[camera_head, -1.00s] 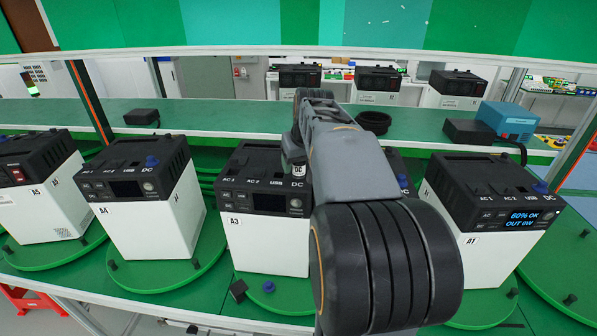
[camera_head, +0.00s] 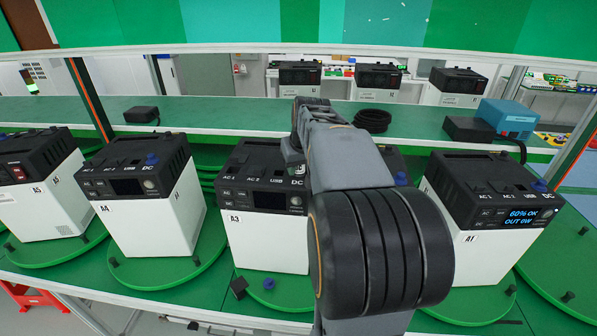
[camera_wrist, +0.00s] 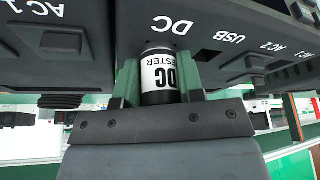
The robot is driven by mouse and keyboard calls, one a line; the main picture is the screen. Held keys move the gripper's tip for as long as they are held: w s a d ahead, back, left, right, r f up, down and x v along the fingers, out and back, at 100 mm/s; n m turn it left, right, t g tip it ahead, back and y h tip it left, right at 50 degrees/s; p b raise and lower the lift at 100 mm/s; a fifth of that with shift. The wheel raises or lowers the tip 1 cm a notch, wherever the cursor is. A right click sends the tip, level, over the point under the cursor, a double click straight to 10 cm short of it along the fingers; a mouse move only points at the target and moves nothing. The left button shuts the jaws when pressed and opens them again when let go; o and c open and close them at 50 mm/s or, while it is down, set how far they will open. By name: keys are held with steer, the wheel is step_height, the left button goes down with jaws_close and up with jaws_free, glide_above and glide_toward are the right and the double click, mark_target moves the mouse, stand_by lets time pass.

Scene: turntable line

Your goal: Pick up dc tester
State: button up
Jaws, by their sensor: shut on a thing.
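The DC tester (camera_wrist: 158,75) is a small dark cylinder with a white band lettered "DC TESTER", upside down in the wrist view. My gripper (camera_wrist: 157,90) is shut on it, with one green finger on each side. The tester's far end is at the DC marking of a black-topped power unit; I cannot tell whether it is in the socket or just clear of it. In the head view my gripper (camera_head: 294,160) is by the DC corner of unit A3 (camera_head: 262,238), largely hidden by my arm, and the tester is hard to make out.
Units A4 (camera_head: 152,228), A5 (camera_head: 42,205) and A1 (camera_head: 470,250) stand on green turntables. Behind are a green shelf (camera_head: 220,112), a black cable coil (camera_head: 372,120) and a blue box (camera_head: 508,118).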

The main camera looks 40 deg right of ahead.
steer(key=shift+c, duration=0.9)
steer(key=shift+r, duration=0.2)
steer(key=shift+r, duration=0.3)
step_height(320, 180, up, 2)
steer(key=shift+r, duration=0.1)
steer(key=s+r+b, duration=0.3)
steer(key=s+r, duration=0.6)
steer(key=s, duration=0.5)
steer(key=shift+r, duration=0.4)
